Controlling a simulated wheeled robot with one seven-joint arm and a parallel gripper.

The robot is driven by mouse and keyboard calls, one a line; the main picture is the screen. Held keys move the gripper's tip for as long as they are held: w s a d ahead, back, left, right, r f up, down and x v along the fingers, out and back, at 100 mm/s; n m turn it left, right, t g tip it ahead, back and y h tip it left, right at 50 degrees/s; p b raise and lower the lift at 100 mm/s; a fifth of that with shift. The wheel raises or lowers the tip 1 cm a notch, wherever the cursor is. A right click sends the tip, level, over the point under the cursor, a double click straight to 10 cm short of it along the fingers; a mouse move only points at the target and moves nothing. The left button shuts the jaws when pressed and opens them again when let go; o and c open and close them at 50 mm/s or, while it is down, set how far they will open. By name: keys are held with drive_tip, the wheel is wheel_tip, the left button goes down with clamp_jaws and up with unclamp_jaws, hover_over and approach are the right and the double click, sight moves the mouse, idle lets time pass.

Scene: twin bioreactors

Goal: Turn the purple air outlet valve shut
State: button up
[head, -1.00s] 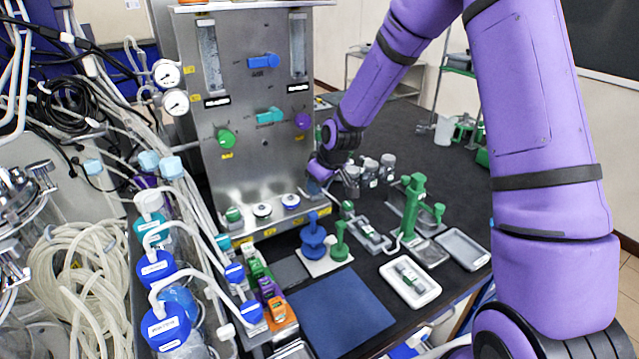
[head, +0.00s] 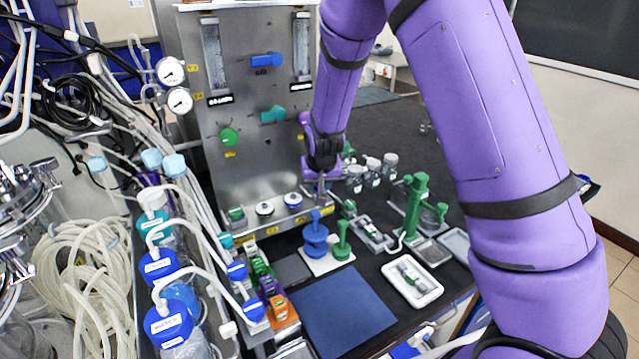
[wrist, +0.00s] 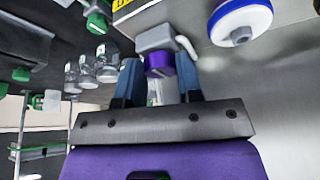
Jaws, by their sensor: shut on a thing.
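The purple valve knob (wrist: 158,64) sits on a grey valve body (wrist: 155,38) beside the steel panel in the wrist view. My gripper (wrist: 158,80) is shut on this knob, with one blue finger on each side of it. In the head view my gripper (head: 317,176) is at the panel's lower right edge, and the held knob cannot be made out there. Another purple knob (head: 304,118) shows higher on the panel (head: 262,165), partly behind my arm.
A blue-and-white cap (wrist: 240,20) is close to my gripper in the wrist view. Clear jars (head: 372,175) stand to the right of it in the head view. A blue stand (head: 315,240) and a green stand (head: 342,240) are below. The black bench behind is mostly clear.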

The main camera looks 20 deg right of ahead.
drive_tip(key=shift+m, duration=0.5)
drive_tip(key=o, duration=0.9)
drive_tip(key=shift+a+v, duration=0.2)
drive_tip(key=shift+v, duration=5.2)
drive_tip(key=shift+w, duration=0.1)
